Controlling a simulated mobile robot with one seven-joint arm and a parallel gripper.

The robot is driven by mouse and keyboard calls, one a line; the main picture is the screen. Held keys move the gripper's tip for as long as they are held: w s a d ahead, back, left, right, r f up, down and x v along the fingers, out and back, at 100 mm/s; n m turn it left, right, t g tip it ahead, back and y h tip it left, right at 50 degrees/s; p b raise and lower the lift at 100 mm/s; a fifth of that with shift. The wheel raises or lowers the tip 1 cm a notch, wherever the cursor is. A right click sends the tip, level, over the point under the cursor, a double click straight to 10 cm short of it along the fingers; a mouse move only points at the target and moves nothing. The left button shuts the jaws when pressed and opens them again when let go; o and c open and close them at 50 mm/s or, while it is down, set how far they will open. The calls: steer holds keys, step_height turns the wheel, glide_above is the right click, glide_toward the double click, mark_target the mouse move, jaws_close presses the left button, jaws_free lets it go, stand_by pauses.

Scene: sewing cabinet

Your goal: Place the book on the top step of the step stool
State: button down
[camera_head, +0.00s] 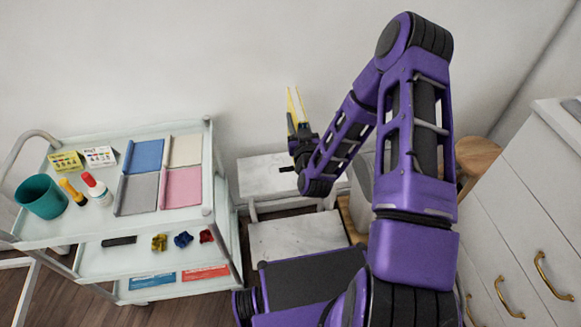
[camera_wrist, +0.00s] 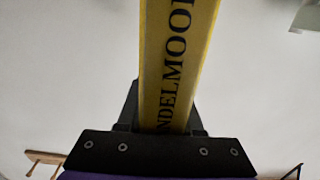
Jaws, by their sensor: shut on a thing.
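A yellow book (camera_head: 296,106) is held upright, edge-on, in my gripper (camera_head: 299,137). In the wrist view, the book (camera_wrist: 176,60) shows its yellow spine with black letters, and my gripper (camera_wrist: 165,128) is shut around its lower end. The white step stool stands against the wall behind and below my arm. Its top step (camera_head: 262,178) has a bare marbled surface, and its lower step (camera_head: 285,236) is nearer to me. The book is above the top step, clear of it. My arm hides the stool's right side.
A white drawer cabinet (camera_head: 520,210) and a round wooden stool (camera_head: 477,155) stand at right.

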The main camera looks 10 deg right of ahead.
steer(key=w+f, duration=0.2)
steer(key=w, duration=0.1)
steer(key=w+f, duration=0.3)
steer(key=shift+w+a+f+b, duration=0.15)
steer(key=shift+a+b, duration=0.05)
steer(key=shift+b, duration=0.2)
steer(key=shift+w+f, duration=0.2)
steer(key=shift+f, duration=0.1)
step_height(320, 180, down, 10)
steer(key=shift+w+r+b, duration=0.1)
steer(key=shift+r+b, duration=0.05)
steer(key=shift+b, duration=0.8)
steer(key=c, duration=0.6)
jaws_free()
steer(key=shift+o, duration=0.2)
